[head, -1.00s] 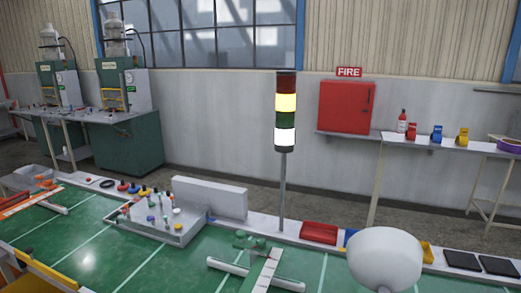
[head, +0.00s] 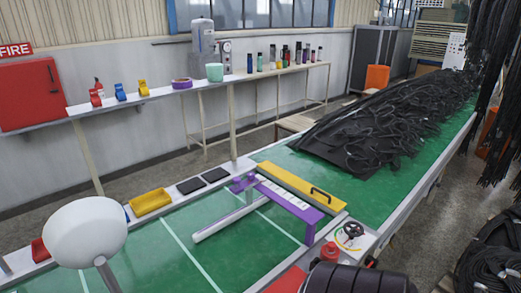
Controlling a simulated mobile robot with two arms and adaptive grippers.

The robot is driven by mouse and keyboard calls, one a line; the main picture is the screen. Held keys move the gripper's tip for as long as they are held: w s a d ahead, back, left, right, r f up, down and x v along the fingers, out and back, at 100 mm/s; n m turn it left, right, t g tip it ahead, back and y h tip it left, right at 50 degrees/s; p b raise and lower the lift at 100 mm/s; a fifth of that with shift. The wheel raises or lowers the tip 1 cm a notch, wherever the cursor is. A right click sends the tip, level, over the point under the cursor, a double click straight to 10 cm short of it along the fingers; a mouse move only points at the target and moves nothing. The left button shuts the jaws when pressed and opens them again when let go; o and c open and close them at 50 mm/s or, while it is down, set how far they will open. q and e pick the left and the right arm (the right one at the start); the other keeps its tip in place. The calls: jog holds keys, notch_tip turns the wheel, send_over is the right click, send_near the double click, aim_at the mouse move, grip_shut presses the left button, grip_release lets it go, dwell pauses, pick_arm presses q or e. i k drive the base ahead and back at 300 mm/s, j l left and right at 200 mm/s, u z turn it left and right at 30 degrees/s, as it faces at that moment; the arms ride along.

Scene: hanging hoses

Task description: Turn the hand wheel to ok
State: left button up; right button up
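A small black hand wheel (head: 350,231) shows in the head view, right of centre and low. It sits on a light panel (head: 331,237) at the right edge of the green table. A coloured dial marking shows beside and under the wheel. The label text is too small to read, so I cannot tell where the wheel points.
A purple frame (head: 312,217) and yellow bar with a black handle stand left of the wheel. A red cap (head: 330,251) and dark rounded body (head: 357,279) are in front. Black hoses (head: 390,125) pile behind.

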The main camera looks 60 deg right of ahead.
aim_at(351, 233)
jog(key=l+z, duration=0.1)
jog(key=z, duration=0.8)
jog(key=l+z, duration=0.15)
jog(key=z, duration=0.3)
jog(key=l+z, duration=0.1)
jog(key=z, duration=0.75)
jog(key=i+l+z, duration=0.1)
jog(key=z, duration=0.35)
